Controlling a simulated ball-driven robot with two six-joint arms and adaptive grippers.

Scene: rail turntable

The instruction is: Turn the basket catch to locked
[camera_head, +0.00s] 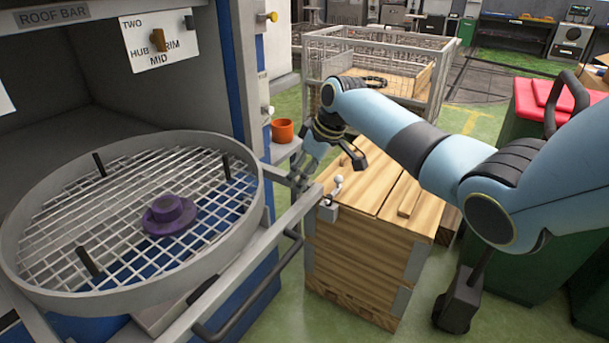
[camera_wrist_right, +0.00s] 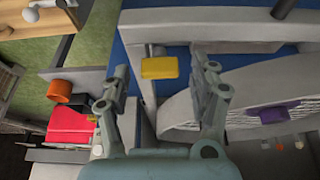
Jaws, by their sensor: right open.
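The round basket (camera_head: 130,282) with a wire mesh floor stands at the left of the head view; its grey rim (camera_wrist_right: 182,115) shows at the right of the right wrist view. A yellow block on a short stem (camera_wrist_right: 160,67), which looks like the catch, sits by the grey rail beside the basket. I cannot tell its setting. My right gripper (camera_head: 299,178) is at the rail by the basket's right side. In the wrist view its open fingers (camera_wrist_right: 160,80) stand on either side of the yellow block, with gaps visible. The block is hidden in the head view. My left gripper is not in view.
A purple hat-shaped piece (camera_head: 170,214) lies on the mesh among black pegs. A wooden box (camera_head: 360,265) with a white ball-ended lever (camera_head: 338,181) stands right of the rail. An orange cup (camera_head: 283,131) sits behind the gripper. A wire cage (camera_head: 320,50) stands farther back.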

